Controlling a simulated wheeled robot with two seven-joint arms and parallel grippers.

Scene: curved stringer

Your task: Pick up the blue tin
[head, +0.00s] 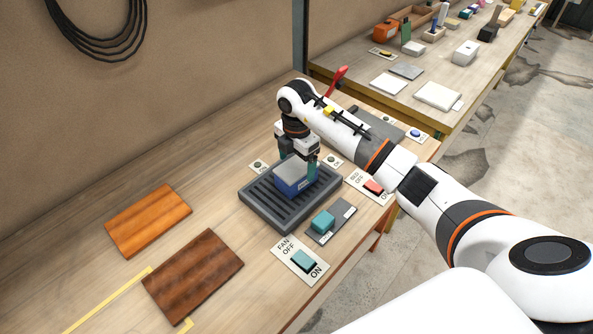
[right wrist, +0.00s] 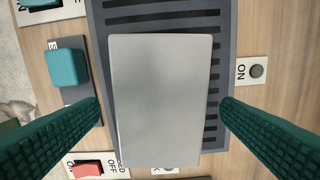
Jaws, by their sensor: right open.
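The blue tin (head: 291,182) has blue sides and a grey lid and stands on a dark slatted rack (head: 262,212) on the workbench. In the right wrist view the tin's grey lid (right wrist: 160,95) fills the middle of the picture. My right gripper (head: 298,168) is above and around the tin. Its two green fingers (right wrist: 160,105) are open, one on each side of the lid, with a gap visible on both sides. How far down the fingers reach beside the tin is hard to tell. My left gripper is not in view.
A fan switch panel (head: 300,260), a teal block on a grey plate (head: 323,221) and a red switch (head: 373,186) lie near the bench's front edge. Two wooden boards (head: 148,220) lie to the left. A second bench with several items stands behind.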

